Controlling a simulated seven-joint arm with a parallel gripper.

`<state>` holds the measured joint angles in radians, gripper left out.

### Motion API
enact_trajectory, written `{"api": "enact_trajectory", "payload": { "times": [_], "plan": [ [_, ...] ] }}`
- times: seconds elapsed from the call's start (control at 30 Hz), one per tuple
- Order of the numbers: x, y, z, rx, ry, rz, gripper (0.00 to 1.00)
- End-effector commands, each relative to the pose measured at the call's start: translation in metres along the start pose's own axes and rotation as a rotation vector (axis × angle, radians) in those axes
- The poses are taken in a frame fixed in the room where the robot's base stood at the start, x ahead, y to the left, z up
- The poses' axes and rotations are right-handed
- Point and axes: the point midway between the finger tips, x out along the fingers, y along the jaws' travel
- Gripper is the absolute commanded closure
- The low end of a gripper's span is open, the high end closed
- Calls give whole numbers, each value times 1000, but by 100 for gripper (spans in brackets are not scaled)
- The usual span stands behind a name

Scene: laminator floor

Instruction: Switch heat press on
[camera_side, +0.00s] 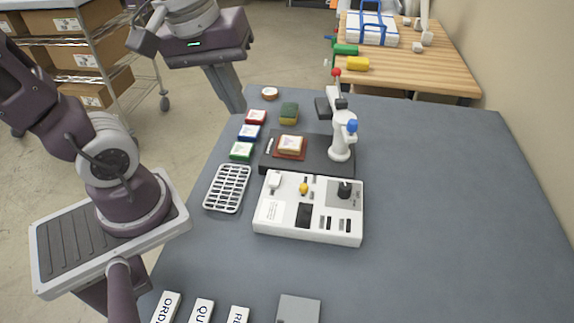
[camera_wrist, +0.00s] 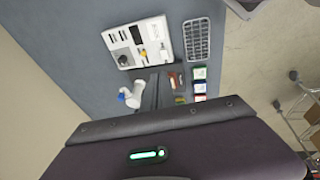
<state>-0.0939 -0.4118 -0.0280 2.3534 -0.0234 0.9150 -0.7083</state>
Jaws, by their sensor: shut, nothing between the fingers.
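The heat press has a dark base (camera_side: 270,163) with a white post and arm (camera_side: 339,145), a red ball on top and a blue knob. A layered square piece (camera_side: 290,146) lies on the base. In front of it is a white control box (camera_side: 262,228) with a black rotary knob (camera_side: 345,188), a yellow knob (camera_side: 303,188), a white switch-like part (camera_side: 274,181) and a dark panel (camera_side: 304,214). The box also shows in the wrist view (camera_wrist: 157,30). My gripper (camera_side: 236,106) is shut and empty, pointing down near the table's far left edge, apart from the press and box.
A white rack (camera_side: 227,188) lies left of the box. Green (camera_side: 241,151), blue (camera_side: 249,132) and red (camera_side: 256,117) blocks, a sponge (camera_side: 289,112) and a round item (camera_side: 269,93) lie behind it. Lettered labels (camera_side: 201,312) lie in front. The table's right side (camera_side: 450,210) is clear.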

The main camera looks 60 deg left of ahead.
Motion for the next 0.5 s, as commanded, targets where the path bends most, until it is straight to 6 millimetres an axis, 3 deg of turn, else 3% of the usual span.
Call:
{"api": "enact_trajectory", "payload": {
  "times": [0.1, 0.23, 0.33, 0.5],
  "plan": [
    [37, 14, -31, -604, -102, -140, 100],
    [77, 21, -55, -1161, -135, -296, 100],
    [99, 22, -64, -1424, -132, -383, 100],
    [114, 21, -66, -1565, -123, -431, 100]
  ]
}}
